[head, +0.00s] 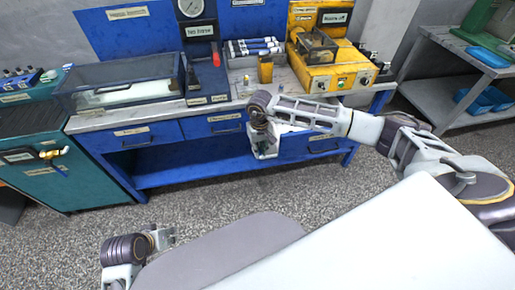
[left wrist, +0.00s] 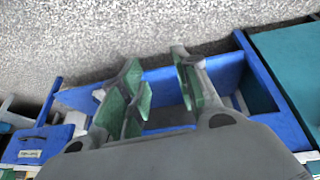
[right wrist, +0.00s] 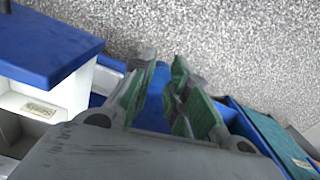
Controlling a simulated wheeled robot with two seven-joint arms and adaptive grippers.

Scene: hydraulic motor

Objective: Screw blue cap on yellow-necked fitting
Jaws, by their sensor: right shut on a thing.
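A yellow fitting (head: 50,154) with small blue and white parts sticks out of the front of the teal cabinet at the far left of the head view. I cannot make out a separate blue cap there. My right gripper (head: 264,148) points down in front of the workbench drawers, well to the right of the fitting. My left gripper (head: 170,236) is low at the bottom left, away from the bench. In the left wrist view my left gripper (left wrist: 160,90) is open and empty.
The blue workbench (head: 165,137) carries a clear-lidded case (head: 125,90), a pressure gauge (head: 193,8) and a yellow machine (head: 335,75). A grey shelf rack (head: 450,90) stands at the right. The speckled floor (head: 215,185) before the bench and cabinet is clear.

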